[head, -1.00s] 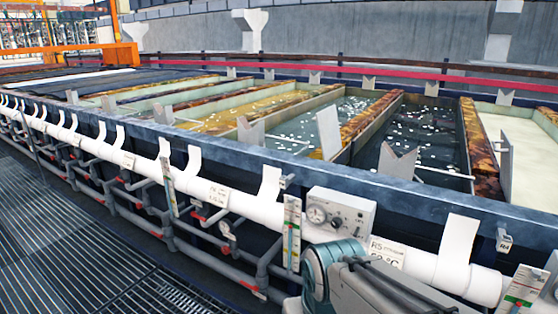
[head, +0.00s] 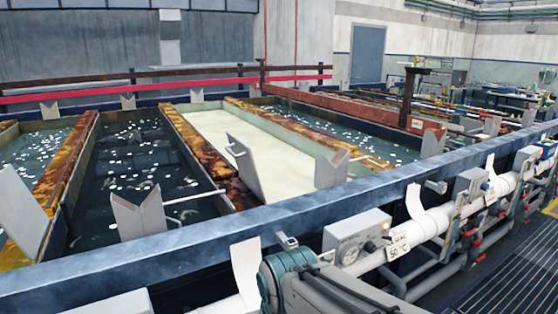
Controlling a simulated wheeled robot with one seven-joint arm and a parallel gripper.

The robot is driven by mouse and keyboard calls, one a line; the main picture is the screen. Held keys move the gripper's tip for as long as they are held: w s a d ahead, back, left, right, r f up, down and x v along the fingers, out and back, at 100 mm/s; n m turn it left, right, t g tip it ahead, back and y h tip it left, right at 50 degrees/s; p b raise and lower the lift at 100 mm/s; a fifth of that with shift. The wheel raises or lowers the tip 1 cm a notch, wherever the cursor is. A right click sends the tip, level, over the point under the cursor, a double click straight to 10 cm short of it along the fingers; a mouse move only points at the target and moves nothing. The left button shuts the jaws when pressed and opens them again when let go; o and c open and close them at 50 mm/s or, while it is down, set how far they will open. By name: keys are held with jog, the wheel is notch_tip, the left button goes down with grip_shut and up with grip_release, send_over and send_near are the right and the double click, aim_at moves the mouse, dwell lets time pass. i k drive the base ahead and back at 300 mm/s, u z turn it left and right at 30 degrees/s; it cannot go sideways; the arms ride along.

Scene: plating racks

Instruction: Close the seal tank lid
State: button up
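A label reading "SEAL" and "50 °C" (head: 398,246) hangs on the white pipe along the tank line's front. It is beside a grey control box (head: 357,236) with a round dial. Behind are open tanks, one with cream liquid (head: 262,140) and one with dark liquid and white floating bits (head: 140,160). A flat grey panel (head: 243,168) stands tilted at the cream tank's near end; I cannot tell whether it is a lid. Which tank the label belongs to is unclear. My arm shows at the bottom; my gripper is not in view.
A long blue rim (head: 250,222) runs along the front of the tanks. V-notched grey brackets (head: 140,217) stand along it. White pipe and grey plumbing (head: 450,255) project in front. A grated walkway (head: 510,270) lies clear at lower right. A brown post (head: 408,97) stands farther right.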

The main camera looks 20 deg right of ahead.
aim_at(240, 168)
jog(key=z, duration=0.15)
jog(key=i, duration=0.2)
jog(key=z, duration=0.1)
jog(key=k, duration=0.6)
jog(key=z, duration=0.7)
jog(key=i, duration=1.45)
jog(key=u, duration=0.6)
